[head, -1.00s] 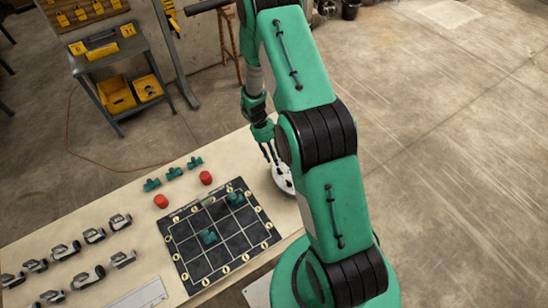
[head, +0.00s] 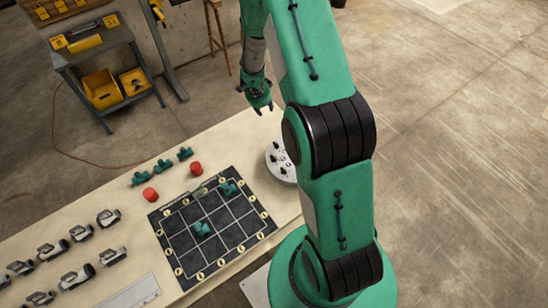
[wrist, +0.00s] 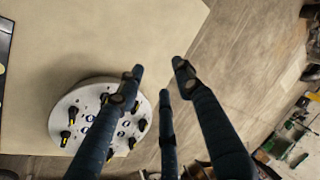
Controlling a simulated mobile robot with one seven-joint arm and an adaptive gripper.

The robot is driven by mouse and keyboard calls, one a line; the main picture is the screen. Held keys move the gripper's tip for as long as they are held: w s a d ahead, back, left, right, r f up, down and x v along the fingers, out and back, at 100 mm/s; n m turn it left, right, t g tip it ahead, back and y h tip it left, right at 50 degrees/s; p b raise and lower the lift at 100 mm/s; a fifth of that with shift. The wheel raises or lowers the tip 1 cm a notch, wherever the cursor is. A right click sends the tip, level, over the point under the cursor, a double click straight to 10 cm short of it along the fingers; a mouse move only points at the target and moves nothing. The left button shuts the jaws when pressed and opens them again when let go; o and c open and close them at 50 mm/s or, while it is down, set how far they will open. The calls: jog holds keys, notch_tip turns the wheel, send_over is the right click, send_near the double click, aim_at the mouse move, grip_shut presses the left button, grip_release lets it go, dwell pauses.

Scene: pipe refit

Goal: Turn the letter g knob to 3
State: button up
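A round white panel (head: 287,174) with several black knobs stands on the bench, partly hidden behind my arm in the head view. It also shows in the wrist view (wrist: 86,97), where several knobs (wrist: 66,137) have yellow marks. The letters and numbers are too small to read, so I cannot tell which knob is g or where it points. My gripper (head: 258,106) is above the bench's far edge, beyond the panel, touching nothing. In the wrist view its fingers (wrist: 160,75) are spread with nothing between them; one finger covers part of the panel.
A black grid board (head: 215,232) with two green fittings lies left of the panel. Red cylinders (head: 195,168), more green fittings (head: 163,165) and several grey pipe clamps (head: 80,233) are on the bench (head: 110,195). A shelf cart with yellow bins (head: 102,88) stands behind.

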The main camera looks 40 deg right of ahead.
jog(key=w+a+r+n+t+y+b, duration=0.2)
jog(key=w+a+n+b, duration=0.15)
jog(key=n, duration=0.35)
jog(key=n+g+y+b, duration=0.2)
jog(key=n+g+b, duration=0.4)
jog(key=n, duration=1.1)
send_over(273, 159)
jog(key=d, duration=0.1)
jog(key=shift+w+r+t, duration=0.25)
jog(key=shift+t, duration=0.25)
jog(key=shift+f, duration=0.15)
notch_tip(273, 159, down, 14)
jog(key=shift+r+b, duration=0.25)
jog(key=shift+b, duration=0.45)
grip_shut()
